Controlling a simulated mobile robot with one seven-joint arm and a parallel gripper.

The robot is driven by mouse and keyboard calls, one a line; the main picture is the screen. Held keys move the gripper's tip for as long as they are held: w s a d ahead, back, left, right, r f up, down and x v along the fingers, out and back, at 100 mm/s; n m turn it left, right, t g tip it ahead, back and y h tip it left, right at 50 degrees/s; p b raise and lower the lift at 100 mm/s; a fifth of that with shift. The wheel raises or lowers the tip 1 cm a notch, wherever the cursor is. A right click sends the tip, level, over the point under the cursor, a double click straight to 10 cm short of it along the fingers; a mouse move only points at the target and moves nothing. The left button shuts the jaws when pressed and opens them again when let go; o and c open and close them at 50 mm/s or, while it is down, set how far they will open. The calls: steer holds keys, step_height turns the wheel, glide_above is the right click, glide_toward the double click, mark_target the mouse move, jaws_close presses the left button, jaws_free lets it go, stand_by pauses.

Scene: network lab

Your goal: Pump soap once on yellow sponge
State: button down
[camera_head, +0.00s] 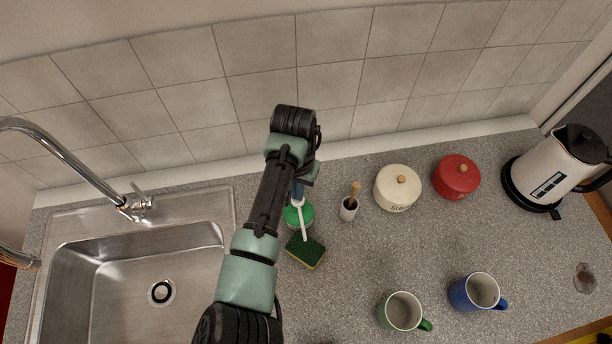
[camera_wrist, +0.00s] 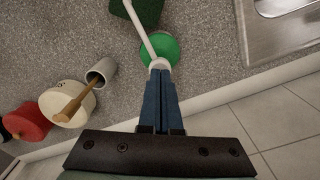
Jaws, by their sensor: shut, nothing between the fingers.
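The soap dispenser (camera_head: 297,215) is a green bottle with a white pump, standing on the counter right of the sink. In the wrist view its green body (camera_wrist: 168,48) and white pump spout (camera_wrist: 143,30) show just past my fingertips. The sponge (camera_head: 305,251) lies on the counter just in front of the dispenser, under the spout's end; its dark green side is up and a yellow edge shows. My gripper (camera_wrist: 161,73) is shut and empty, with its fingertips at the pump head. I cannot tell whether they touch it. In the head view my arm partly hides the dispenser.
A small cup with a wooden-handled tool (camera_head: 349,208) stands right of the dispenser. Beyond it are a cream pot (camera_head: 397,188), a red pot (camera_head: 456,177) and a kettle (camera_head: 555,170). A green mug (camera_head: 403,311) and a blue mug (camera_head: 478,292) stand in front. The sink (camera_head: 110,270) is at left.

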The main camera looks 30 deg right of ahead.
steer(key=shift+s+f+b, duration=0.1)
steer(key=shift+f+b, duration=0.45)
steer(key=shift+f, duration=0.55)
steer(key=shift+r+p, duration=1.4)
steer(key=shift+r, duration=0.1)
steer(key=shift+r, duration=0.1)
step_height(320, 180, up, 6)
steer(key=p, duration=0.6)
